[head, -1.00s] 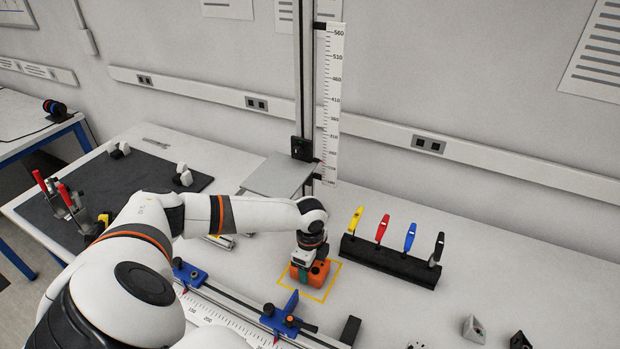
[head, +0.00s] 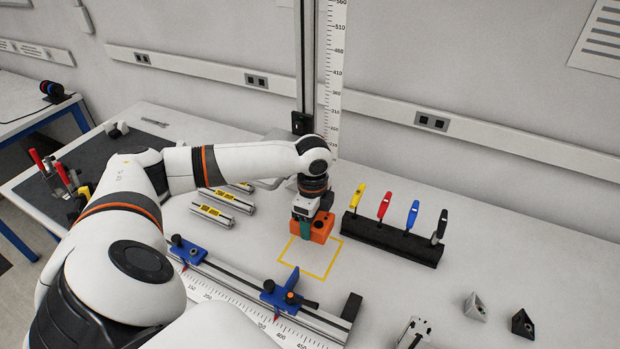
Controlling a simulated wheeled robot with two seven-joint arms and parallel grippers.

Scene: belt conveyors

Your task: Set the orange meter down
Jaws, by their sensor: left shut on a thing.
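The orange meter (head: 322,230) is a small boxy block with dark round parts on top and a green part at its side. My left gripper (head: 305,222) is shut on it from above. The meter shows over the far edge of a yellow square outline (head: 322,278) on the white table, with most of the square bare in front of it. Whether its underside touches the table I cannot tell. My right gripper is out of view.
A black rack (head: 390,240) with yellow, red, blue and black handled tools stands close to the right. A ruler rail (head: 255,303) with blue sliders lies in front. Silver bars (head: 213,214) lie left. A tall scale post (head: 331,80) stands behind.

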